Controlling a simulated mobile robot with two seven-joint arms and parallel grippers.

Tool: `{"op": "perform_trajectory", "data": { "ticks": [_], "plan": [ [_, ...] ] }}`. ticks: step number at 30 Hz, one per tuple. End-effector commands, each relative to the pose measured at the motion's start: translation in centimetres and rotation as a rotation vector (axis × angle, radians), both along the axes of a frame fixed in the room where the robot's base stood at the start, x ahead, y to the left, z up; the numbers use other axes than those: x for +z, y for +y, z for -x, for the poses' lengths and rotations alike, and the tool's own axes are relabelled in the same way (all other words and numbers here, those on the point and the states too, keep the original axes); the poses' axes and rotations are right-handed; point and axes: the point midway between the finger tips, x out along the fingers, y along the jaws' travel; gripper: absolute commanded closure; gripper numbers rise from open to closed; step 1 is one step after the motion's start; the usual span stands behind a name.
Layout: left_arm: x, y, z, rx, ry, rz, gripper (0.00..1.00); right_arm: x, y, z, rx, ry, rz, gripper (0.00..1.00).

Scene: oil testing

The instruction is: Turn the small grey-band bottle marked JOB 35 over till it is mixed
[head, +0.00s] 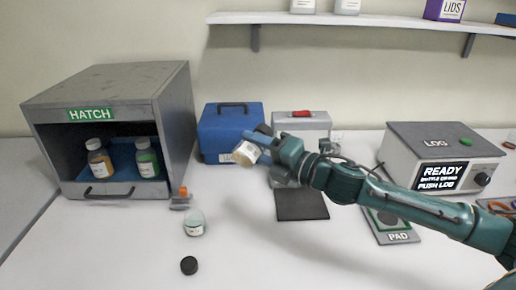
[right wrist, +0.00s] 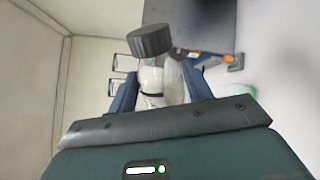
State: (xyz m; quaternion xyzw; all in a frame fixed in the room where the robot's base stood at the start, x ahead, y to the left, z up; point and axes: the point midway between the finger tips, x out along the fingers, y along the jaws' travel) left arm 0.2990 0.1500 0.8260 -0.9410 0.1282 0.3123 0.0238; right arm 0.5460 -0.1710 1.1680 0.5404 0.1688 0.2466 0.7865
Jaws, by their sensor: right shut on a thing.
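My right gripper (head: 258,144) is shut on a small bottle (head: 244,154) and holds it up above the bench, in front of the blue case. The bottle is tilted, with its black cap up and its pale yellowish base toward the lower left. In the right wrist view the bottle (right wrist: 164,82) stands between the blue fingers (right wrist: 160,92), with a ribbed black cap and a dark band around its body. I cannot read a job number on its label. My left gripper is not in view.
The grey hatch (head: 110,187) holds an orange bottle (head: 99,158) and a green bottle (head: 146,158) on a blue tray. A dark mat (head: 302,204) and the LOG machine (head: 445,152) are to the right.

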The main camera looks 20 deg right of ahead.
Motion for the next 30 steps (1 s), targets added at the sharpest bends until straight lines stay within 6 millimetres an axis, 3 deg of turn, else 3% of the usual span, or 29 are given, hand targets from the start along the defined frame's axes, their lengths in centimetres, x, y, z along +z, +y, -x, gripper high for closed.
{"op": "perform_trajectory", "data": {
  "ticks": [8, 15, 26, 30],
  "plan": [
    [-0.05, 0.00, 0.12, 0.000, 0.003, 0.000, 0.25, 0.08, 0.00, 0.00, 0.000, -0.026, 0.036, 0.73],
    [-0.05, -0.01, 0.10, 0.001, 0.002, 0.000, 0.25, 0.17, -0.03, -0.03, -0.001, -0.307, 0.438, 0.73],
    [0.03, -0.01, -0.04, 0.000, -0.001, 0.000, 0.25, 0.10, -0.01, -0.02, -0.001, -0.368, 0.528, 0.73],
    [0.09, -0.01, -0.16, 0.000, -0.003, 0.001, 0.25, 0.18, -0.06, -0.04, -0.002, -0.530, 0.760, 0.73]
  ]
}}
